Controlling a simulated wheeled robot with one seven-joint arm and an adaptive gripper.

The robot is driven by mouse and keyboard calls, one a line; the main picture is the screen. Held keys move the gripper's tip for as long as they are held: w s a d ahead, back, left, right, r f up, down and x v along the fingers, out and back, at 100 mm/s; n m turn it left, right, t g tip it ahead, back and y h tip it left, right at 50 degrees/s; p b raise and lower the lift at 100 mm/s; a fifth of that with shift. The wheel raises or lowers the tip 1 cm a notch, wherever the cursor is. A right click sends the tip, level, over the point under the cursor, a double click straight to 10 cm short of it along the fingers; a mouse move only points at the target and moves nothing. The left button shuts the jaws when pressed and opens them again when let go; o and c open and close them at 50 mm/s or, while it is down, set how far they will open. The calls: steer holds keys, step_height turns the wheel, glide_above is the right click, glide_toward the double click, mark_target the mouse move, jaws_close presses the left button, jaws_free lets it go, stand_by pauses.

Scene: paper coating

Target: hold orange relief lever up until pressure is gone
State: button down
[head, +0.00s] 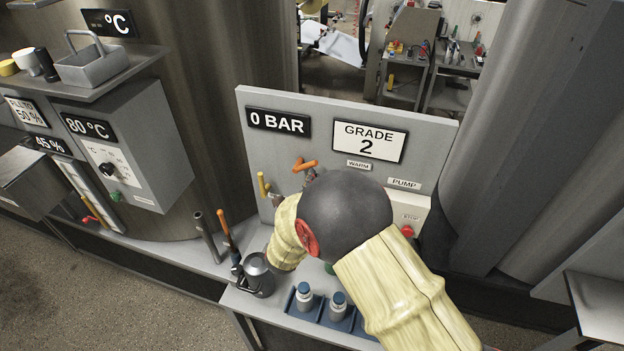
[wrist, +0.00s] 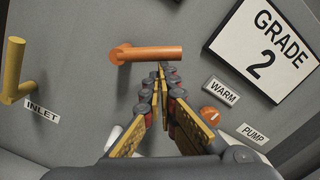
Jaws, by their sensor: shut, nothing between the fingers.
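The orange relief lever (head: 305,165) sticks out from the grey panel below the pressure display; in the wrist view the lever (wrist: 150,54) lies roughly level. The display (head: 279,122) reads 0 BAR. My gripper (wrist: 161,68) is shut with nothing between its fingers. In the wrist view its fingertips are just below the lever's bar; I cannot tell whether they touch it. In the head view my arm hides most of the gripper.
A yellow inlet lever (head: 263,185) is left of the orange one. A GRADE 2 sign (head: 369,141), a PUMP label (head: 404,184) and a red stop button (head: 408,231) are on the panel. A metal jug (head: 258,274) and blue-capped bottles (head: 304,296) stand below.

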steer(key=v, duration=1.2)
steer(key=shift+f, duration=0.1)
steer(key=s+d+f+m+g+h+b, duration=0.1)
steer(key=s+d+f+m+g+h, duration=0.15)
steer(key=s+d+m+g, duration=0.6)
steer(key=s+d+f+m+g+h+b, duration=0.15)
steer(key=s+d+f+m+g, duration=0.3)
steer(key=s+d+m, duration=0.55)
steer(key=s+a+r+m+g+y+b, duration=0.25)
steer(key=s+a+m+y+b, duration=0.5)
steer(key=m, duration=0.75)
steer(key=d+r+m+t+y+b, duration=0.3)
steer(key=d+r+m+t+b, duration=0.1)
steer(key=d+r+m, duration=0.1)
steer(key=shift+s+d+r, duration=0.45)
steer(key=shift+d+r, duration=0.1)
steer(key=shift+d, duration=0.05)
